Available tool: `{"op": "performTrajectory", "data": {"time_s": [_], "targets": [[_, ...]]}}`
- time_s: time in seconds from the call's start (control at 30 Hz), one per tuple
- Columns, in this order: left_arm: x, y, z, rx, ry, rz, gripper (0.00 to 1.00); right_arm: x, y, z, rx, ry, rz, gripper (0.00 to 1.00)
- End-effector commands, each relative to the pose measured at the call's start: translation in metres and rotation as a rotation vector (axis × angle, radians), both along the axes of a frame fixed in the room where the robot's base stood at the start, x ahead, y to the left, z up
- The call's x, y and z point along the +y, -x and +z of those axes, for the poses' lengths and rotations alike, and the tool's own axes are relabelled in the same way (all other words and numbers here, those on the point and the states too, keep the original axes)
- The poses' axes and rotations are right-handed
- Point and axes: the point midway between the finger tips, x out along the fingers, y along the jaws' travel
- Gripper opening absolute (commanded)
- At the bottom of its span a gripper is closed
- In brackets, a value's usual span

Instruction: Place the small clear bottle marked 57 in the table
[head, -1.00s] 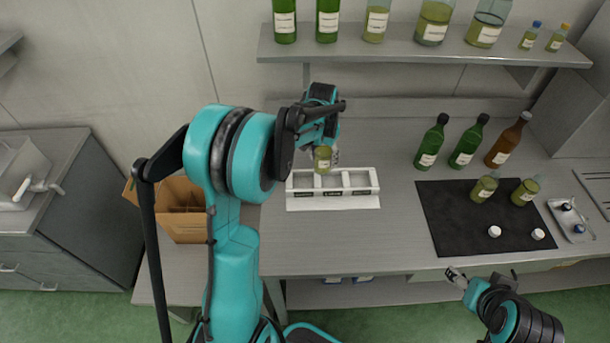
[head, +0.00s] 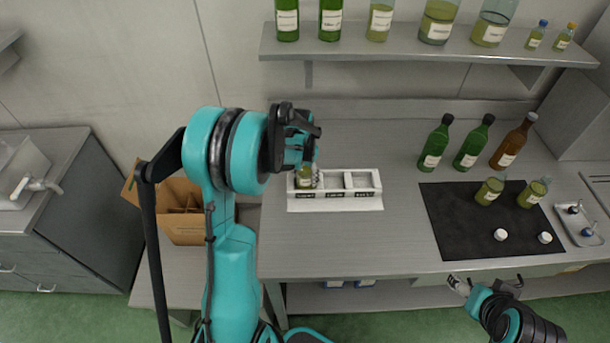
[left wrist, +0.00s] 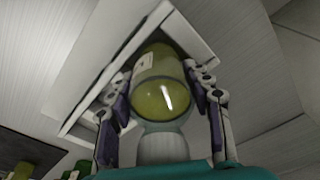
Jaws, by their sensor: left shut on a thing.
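My left gripper (head: 304,168) is shut on a small clear bottle (head: 307,181) with yellow-green liquid and a pale label. The number on its label is not readable. The bottle is at the left compartment of a white three-part rack (head: 377,188) on the steel table (head: 340,240). I cannot tell whether it touches the compartment floor. In the left wrist view the bottle (left wrist: 160,98) sits between both fingers, with the white rack (left wrist: 95,105) around and behind it. My right gripper (head: 459,286) is empty by the table's front edge; its jaw opening is too small to judge.
Two similar uncapped bottles (head: 490,190) (head: 533,192) and two white caps (head: 501,235) (head: 545,237) are on a black mat (head: 455,240). Dark bottles (head: 434,145) stand behind it. A small tray (head: 577,222) is at right, a cardboard box (head: 185,228) at left. A shelf (head: 420,48) hangs above.

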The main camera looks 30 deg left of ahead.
Motion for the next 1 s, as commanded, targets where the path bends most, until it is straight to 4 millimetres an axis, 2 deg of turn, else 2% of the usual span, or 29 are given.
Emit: {"op": "performTrajectory", "data": {"time_s": [0.1,0.13,0.2,0.5,0.63,0.77,1.0], "targets": [[0.0,0.0,-0.004,0.0,0.0,0.0,0.06,0.0,0.0,-0.004,0.0,0.0,0.0,0.7],[0.0,0.0,-0.004,0.0,0.0,0.0,0.55,0.0,0.0,-0.003,0.0,0.0,0.0,0.7],[0.0,0.0,-0.003,0.0,0.0,0.0,0.71,0.0,0.0,-0.003,0.0,0.0,0.0,0.7],[0.0,0.0,-0.002,0.0,0.0,0.0,0.71,0.0,0.0,-0.002,0.0,0.0,0.0,0.7],[0.0,0.001,0.007,0.0,0.0,0.0,0.71,0.0,0.0,0.003,0.0,0.0,0.0,0.7],[0.0,0.004,0.031,0.0,0.0,0.001,0.71,0.0,0.0,0.009,0.0,0.0,0.0,0.7],[0.0,0.01,0.084,0.0,0.0,0.001,0.71,0.0,0.0,0.022,0.0,0.0,0.0,0.7]]}}
